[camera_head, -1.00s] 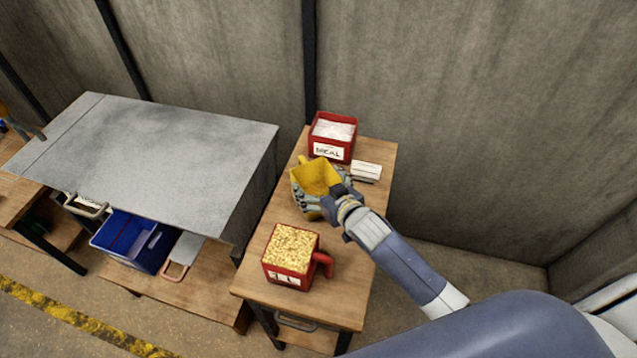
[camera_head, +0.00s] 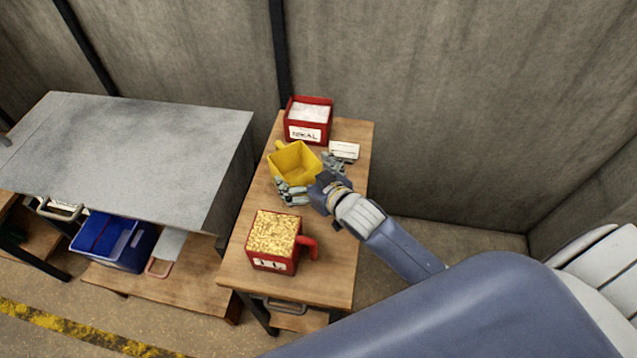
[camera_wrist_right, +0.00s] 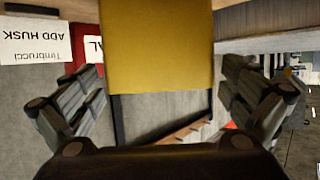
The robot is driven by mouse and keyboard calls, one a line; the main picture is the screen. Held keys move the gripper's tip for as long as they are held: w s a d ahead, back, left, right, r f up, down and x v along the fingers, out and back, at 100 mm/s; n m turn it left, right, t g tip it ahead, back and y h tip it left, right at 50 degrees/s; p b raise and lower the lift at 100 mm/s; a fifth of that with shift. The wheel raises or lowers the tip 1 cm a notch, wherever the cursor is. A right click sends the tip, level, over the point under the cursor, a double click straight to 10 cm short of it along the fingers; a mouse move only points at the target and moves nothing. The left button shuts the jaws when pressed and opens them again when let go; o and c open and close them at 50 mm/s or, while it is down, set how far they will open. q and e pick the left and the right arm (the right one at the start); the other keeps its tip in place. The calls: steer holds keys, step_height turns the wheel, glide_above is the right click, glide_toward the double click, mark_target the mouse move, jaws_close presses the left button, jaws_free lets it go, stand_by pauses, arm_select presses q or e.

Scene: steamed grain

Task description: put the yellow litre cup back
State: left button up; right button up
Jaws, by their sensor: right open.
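The yellow litre cup (camera_head: 294,163) is on the narrow wooden table (camera_head: 262,205), toward its back half. It looks empty, and its handle points to the back left. My right gripper (camera_head: 305,178) is open, with its fingers apart near the cup's front and right sides. In the right wrist view the yellow cup (camera_wrist_right: 158,45) fills the top middle, between the two spread fingers (camera_wrist_right: 165,100) and apart from both. My left gripper is not in view.
A red jug of grain (camera_head: 274,242) stands in front. A grey-topped table (camera_head: 130,150) and blue crate (camera_head: 115,240) are at left.

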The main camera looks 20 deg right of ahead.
steer(key=b+v, duration=0.1)
steer(key=v, duration=0.7)
steer(key=shift+s+r, duration=0.15)
steer(key=shift+s, duration=0.15)
steer(key=shift+d, duration=0.1)
